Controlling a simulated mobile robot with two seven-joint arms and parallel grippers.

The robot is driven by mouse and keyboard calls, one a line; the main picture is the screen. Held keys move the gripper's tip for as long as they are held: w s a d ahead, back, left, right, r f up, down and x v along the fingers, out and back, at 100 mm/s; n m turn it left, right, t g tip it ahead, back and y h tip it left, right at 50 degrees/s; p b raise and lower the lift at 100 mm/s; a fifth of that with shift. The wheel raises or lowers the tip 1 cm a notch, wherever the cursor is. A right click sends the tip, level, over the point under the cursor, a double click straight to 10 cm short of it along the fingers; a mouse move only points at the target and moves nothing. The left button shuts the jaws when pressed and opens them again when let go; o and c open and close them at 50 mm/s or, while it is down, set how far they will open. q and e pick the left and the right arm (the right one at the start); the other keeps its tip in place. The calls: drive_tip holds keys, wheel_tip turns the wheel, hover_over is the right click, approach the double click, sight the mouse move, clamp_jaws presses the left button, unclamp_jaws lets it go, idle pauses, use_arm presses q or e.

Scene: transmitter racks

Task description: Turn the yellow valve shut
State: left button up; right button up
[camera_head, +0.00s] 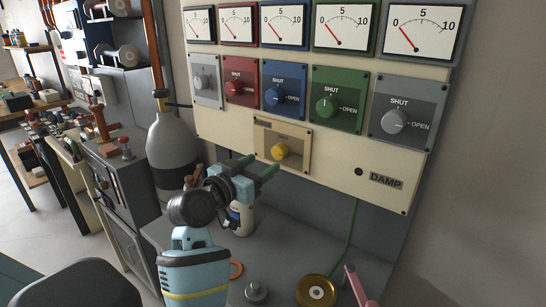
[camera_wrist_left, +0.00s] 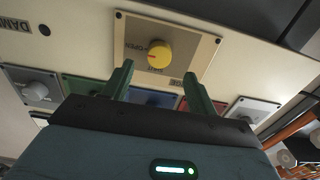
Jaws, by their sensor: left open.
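The yellow valve (camera_head: 280,151) is a round knob on a beige plate (camera_head: 297,135) low on the cream panel. In the left wrist view, the yellow valve (camera_wrist_left: 158,54) appears upside down, with a small red mark on its left side, towards the "OPEN" lettering. My left gripper (camera_head: 258,167) is open and empty, just below and left of the knob, its green fingers pointing at the panel. In the left wrist view the fingers (camera_wrist_left: 159,72) stand apart, with the knob ahead between them and not touched. My right gripper is not in view.
Grey (camera_head: 201,80), red (camera_head: 241,88), blue (camera_head: 283,95), green (camera_head: 336,103) and another grey valve (camera_head: 395,121) sit above, under dial meters. A grey gas cylinder (camera_head: 174,150) stands left. A brass disc (camera_head: 316,291) and a pink tool (camera_head: 358,285) lie on the bench below.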

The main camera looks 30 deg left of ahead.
sight(277, 155)
use_arm(q)
drive_tip(key=shift+w+d, duration=0.15)
drive_tip(key=shift+w, duration=1.35)
drive_tip(key=shift+w+d, duration=0.15)
drive_tip(key=shift+w, duration=1.35)
drive_tip(key=c, duration=1)
